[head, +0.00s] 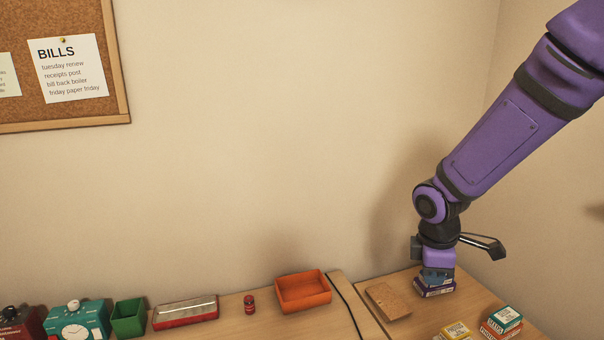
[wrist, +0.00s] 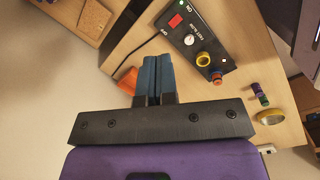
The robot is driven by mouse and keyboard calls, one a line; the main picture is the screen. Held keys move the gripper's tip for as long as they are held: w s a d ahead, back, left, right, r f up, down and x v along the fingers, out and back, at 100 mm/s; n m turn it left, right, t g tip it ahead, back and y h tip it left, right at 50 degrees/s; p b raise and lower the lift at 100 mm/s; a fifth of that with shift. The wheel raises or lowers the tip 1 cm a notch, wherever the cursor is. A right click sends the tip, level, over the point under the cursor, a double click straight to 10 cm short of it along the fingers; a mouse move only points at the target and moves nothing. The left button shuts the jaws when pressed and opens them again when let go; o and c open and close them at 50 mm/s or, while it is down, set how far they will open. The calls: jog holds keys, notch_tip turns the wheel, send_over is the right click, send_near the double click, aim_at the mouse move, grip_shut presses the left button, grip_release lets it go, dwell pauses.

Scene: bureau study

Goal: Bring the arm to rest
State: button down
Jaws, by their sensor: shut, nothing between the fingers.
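My arm reaches down from the upper right in the head view. My gripper (head: 437,276) points downward at its end, over the right-hand part of the desk. In the wrist view my gripper (wrist: 157,60) shows its two blue fingers pressed together, with nothing between them. In the head view a small purple-and-white box (head: 434,289) appears just below the fingertips. I cannot tell whether they touch it.
A cork piece (head: 388,301) and small box stacks (head: 502,322) lie near the arm. An orange tray (head: 303,291), red tin (head: 185,312) and green bin (head: 128,317) stand leftward. The wrist view shows a black switch box (wrist: 196,42). The space before the wall is clear.

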jog(key=s+d+r+m+t, duration=0.2)
jog(key=s+r+m, duration=0.5)
jog(key=s+r, duration=0.2)
jog(key=s+d+r+m+t+y, duration=0.1)
jog(key=s+r+m+t, duration=0.1)
jog(key=s+r+m, duration=0.5)
jog(key=s+r, duration=0.3)
jog(key=r, duration=0.1)
jog(key=shift+d+r+y, duration=0.15)
jog(key=shift+d+y, duration=0.15)
jog(key=shift+d, duration=0.1)
jog(key=shift+s, duration=0.1)
